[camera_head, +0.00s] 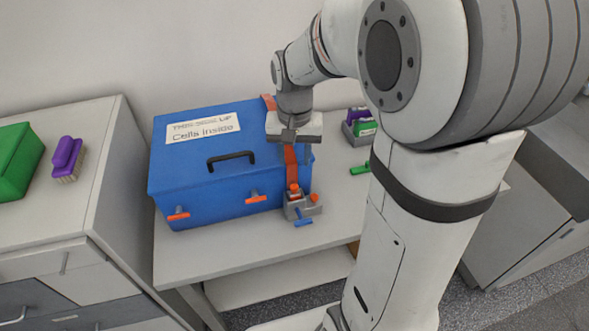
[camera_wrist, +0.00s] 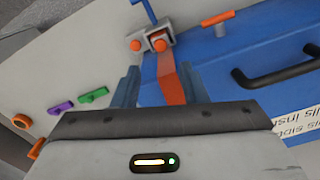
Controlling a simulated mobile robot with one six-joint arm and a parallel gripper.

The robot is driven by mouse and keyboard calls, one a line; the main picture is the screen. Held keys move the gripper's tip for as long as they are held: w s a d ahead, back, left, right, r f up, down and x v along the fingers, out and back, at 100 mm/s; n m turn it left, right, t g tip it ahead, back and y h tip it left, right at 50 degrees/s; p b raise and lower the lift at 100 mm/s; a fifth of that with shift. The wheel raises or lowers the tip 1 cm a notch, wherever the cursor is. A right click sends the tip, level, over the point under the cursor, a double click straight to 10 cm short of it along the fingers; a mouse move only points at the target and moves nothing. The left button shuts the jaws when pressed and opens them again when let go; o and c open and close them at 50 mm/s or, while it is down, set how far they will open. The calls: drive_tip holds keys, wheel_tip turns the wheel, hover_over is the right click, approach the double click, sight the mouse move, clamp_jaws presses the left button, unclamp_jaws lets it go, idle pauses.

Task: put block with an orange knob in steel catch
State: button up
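An orange strap (camera_head: 291,165) runs over the right part of the blue box and down its front. At its lower end is an orange knob (camera_head: 294,187), which also shows in the wrist view (camera_wrist: 159,46); the block under it is mostly hidden. The grey steel catch (camera_head: 292,212) is beside that end, with a second orange knob (camera_head: 314,198) and a blue lever (camera_head: 303,222). I cannot tell whether the block sits inside the catch. My gripper (camera_head: 293,146) is above the box's right part. In the wrist view its fingers (camera_wrist: 160,84) are apart, with the strap beyond them.
The blue box (camera_head: 200,160) has a black handle (camera_head: 231,158) and two orange-ended latches on its front. It stands on a grey table (camera_head: 222,249). A small holder with coloured pieces (camera_head: 360,125) and a green piece (camera_head: 361,169) are to the right.

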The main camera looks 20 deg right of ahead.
drive_tip(key=s+r+n+t, duration=0.2)
drive_tip(key=s+r+n, duration=0.1)
drive_tip(key=s, duration=1.1)
drive_tip(key=shift+r+n+t, duration=0.3)
drive_tip(key=shift+r+t, duration=0.1)
drive_tip(key=shift+r, duration=0.15)
idle(0.5)
